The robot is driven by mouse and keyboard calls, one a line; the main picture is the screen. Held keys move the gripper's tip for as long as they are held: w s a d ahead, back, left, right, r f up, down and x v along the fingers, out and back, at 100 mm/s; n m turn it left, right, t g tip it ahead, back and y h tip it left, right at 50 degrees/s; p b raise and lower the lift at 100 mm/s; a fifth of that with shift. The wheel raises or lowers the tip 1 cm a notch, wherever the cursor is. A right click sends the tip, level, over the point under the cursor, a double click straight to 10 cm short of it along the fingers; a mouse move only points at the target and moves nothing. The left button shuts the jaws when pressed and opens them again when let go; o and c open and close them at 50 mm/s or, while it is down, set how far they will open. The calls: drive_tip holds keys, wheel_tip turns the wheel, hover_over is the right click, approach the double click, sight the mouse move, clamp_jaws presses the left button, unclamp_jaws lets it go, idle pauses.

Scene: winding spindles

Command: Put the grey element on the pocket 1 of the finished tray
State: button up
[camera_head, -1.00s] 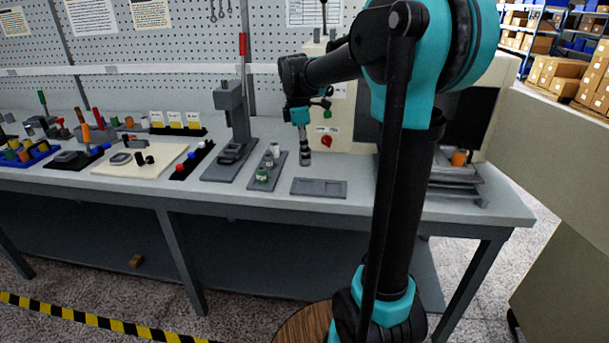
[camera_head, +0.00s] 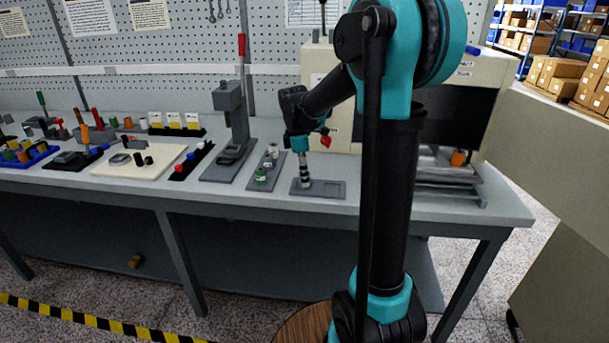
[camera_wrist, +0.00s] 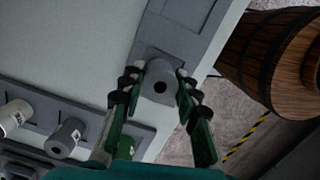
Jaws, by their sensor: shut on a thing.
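The grey element (camera_wrist: 158,82) is a cylinder with a dark hole in its top. My gripper (camera_wrist: 160,92) is shut on it, one finger on each side, in the wrist view. In the head view my gripper (camera_head: 304,174) points down, with the element (camera_head: 305,184) at the left pocket of the flat grey finished tray (camera_head: 325,195). The tray also shows in the wrist view (camera_wrist: 205,12), running away from the element. The element looks upright. Its base is hidden, so I cannot tell whether it touches the pocket floor. The tray's right pocket is empty.
A grey rack (camera_head: 256,184) with several cylinders stands just left of the tray; it shows in the wrist view (camera_wrist: 92,122) too. A grey press (camera_head: 232,120) stands further left. Stacked grey trays (camera_head: 450,185) lie right. The table edge is close in front.

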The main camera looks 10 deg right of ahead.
drive_tip(key=o, duration=1.2)
drive_tip(key=shift+c, duration=0.2)
wheel_tip(320, 180, up, 12)
drive_tip(key=a, duration=0.1)
drive_tip(key=s+d+f+m+t, duration=0.2)
drive_tip(key=s+f+m, duration=0.6)
drive_tip(key=s+f, duration=0.3)
drive_tip(key=s+d+f+m+t+y, duration=0.1)
drive_tip(key=s+d+f+m+t, duration=0.1)
drive_tip(key=s+f+m, duration=0.6)
drive_tip(key=s+d+f, duration=0.1)
drive_tip(key=s+f, duration=0.2)
drive_tip(key=shift+f+m, duration=0.3)
